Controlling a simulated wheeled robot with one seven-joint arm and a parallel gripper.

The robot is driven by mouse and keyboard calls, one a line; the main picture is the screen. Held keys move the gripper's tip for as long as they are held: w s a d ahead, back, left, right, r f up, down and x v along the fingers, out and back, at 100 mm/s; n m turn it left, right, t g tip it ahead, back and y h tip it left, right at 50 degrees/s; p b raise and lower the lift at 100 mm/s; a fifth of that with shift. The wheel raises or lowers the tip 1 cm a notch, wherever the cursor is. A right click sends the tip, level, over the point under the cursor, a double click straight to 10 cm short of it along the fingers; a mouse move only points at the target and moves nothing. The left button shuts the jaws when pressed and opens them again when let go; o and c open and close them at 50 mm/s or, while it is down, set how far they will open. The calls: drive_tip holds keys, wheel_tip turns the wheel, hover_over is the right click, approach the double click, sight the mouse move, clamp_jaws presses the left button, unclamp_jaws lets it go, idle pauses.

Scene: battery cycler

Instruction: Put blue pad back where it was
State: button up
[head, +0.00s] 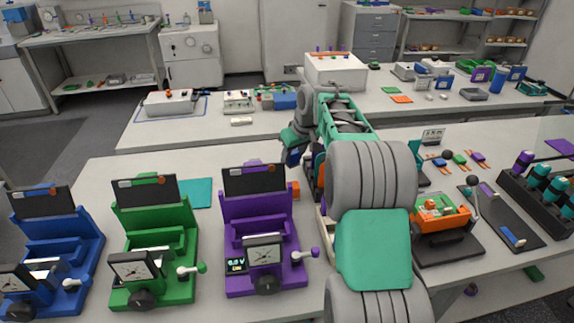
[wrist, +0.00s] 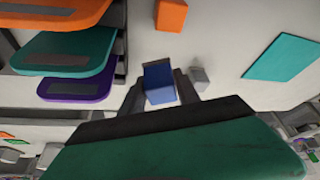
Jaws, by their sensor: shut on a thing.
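The blue pad (wrist: 158,82) is a small blue block. In the wrist view it sits between the two fingers of my gripper (wrist: 160,88), which is shut on it. In the head view a dark blue piece, likely the same pad (head: 293,157), shows at the end of my arm, above the bench behind the purple fixture. My arm hides much of the bench around it, and I cannot tell from these views how high the pad is above the surface.
An orange block (wrist: 171,15), a small grey block (wrist: 200,77) and a teal mat (wrist: 284,58) lie near my gripper. Rounded coloured trays in a dark rack (wrist: 75,50) stand at left in the wrist view. Purple (head: 262,225), green (head: 150,240) and blue (head: 55,245) fixtures line the bench.

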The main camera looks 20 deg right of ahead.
sight(295, 151)
drive_tip(key=x, duration=0.4)
drive_tip(key=w+p+x, duration=0.1)
drive_tip(key=x, duration=0.1)
drive_tip(key=shift+w+r, duration=0.15)
drive_tip(key=shift+r, duration=0.1)
wheel_tip(295, 151, down, 2)
drive_tip(key=shift+d+f+p, duration=0.1)
drive_tip(key=shift+f+p, duration=0.15)
drive_tip(key=shift+p, duration=0.1)
drive_tip(key=shift+f, duration=0.1)
drive_tip(key=shift+f, duration=0.1)
drive_tip(key=shift+f, duration=0.15)
drive_tip(key=o, duration=1.2)
drive_tip(key=shift+r, duration=0.4)
drive_tip(key=b+v, duration=0.1)
drive_tip(key=v, duration=1)
drive_tip(key=shift+s+d+r, duration=0.1)
drive_tip(key=shift+s+r, duration=0.1)
drive_tip(key=shift+r, duration=0.15)
